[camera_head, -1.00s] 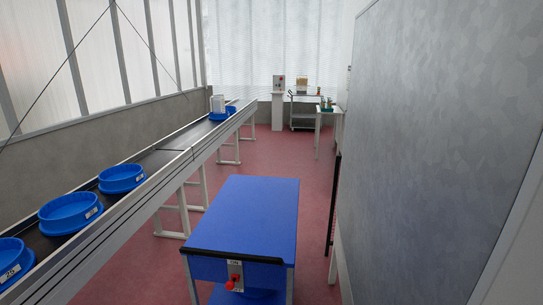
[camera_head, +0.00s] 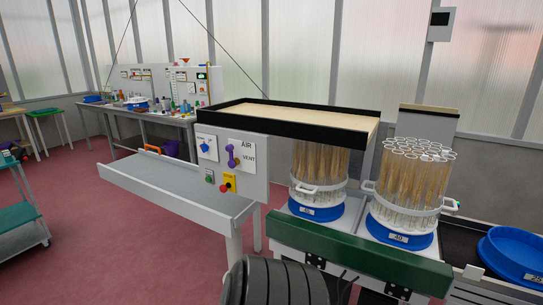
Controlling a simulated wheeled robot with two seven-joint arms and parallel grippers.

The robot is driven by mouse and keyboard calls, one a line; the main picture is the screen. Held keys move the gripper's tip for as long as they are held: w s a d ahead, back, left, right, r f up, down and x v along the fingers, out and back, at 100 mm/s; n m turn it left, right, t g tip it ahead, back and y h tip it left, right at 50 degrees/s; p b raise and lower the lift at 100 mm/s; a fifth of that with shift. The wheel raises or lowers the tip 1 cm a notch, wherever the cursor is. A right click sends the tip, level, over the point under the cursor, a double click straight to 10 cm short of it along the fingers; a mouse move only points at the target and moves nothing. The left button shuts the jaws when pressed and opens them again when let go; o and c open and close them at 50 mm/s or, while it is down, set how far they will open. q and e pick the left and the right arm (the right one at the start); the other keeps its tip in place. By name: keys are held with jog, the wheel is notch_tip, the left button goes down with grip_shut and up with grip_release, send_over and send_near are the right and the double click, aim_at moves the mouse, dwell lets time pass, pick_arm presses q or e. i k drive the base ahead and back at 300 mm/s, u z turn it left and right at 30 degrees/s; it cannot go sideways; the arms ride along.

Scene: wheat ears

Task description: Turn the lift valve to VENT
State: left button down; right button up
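A white control panel (camera_head: 262,175) stands at the middle of the head view. On it a plate lettered AIR and VENT carries a purple lever handle (camera_head: 233,156), which I take for the lift valve. The handle looks roughly upright; AIR is lettered at its upper right and VENT at its lower right. I cannot tell which position it is set to. A blue knob (camera_head: 206,145) is on a plate to its left. A green button (camera_head: 209,177) and a red knob on a yellow plate (camera_head: 228,186) are below. Neither of my grippers is in view.
A grey tray table (camera_head: 165,178) with an orange handle projects left of the panel. Two racks of wheat-filled tubes (camera_head: 410,180) stand in blue bases at right, behind a green bar (camera_head: 350,248). Blue bowls (camera_head: 515,255) are at far right. Red floor is open at lower left.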

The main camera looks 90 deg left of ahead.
aim_at(232, 164)
jog(key=u, duration=3.15)
jog(key=i, duration=0.75)
jog(key=z, duration=1.3)
